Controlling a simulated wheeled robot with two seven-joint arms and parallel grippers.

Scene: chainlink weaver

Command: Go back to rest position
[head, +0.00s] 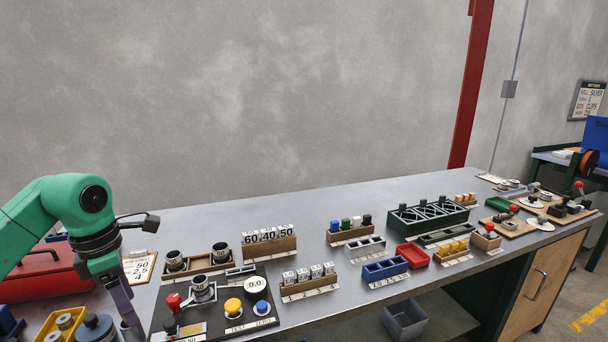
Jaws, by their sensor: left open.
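My left arm, green with a black wrist, comes in from the left edge. My left gripper (128,318) points down at the lower left, beside the left side of the black control panel (215,322). It is open, and I see nothing held in it. Its tips are near the bottom edge of the picture and partly hard to make out. My right gripper is not in view.
The grey workbench (330,210) runs to the right. A red toolbox (45,272) is behind my left arm. Number blocks (268,235), a blue tray (385,268), a red bin (412,255) and a green rack (428,214) stand along it. The back strip is clear.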

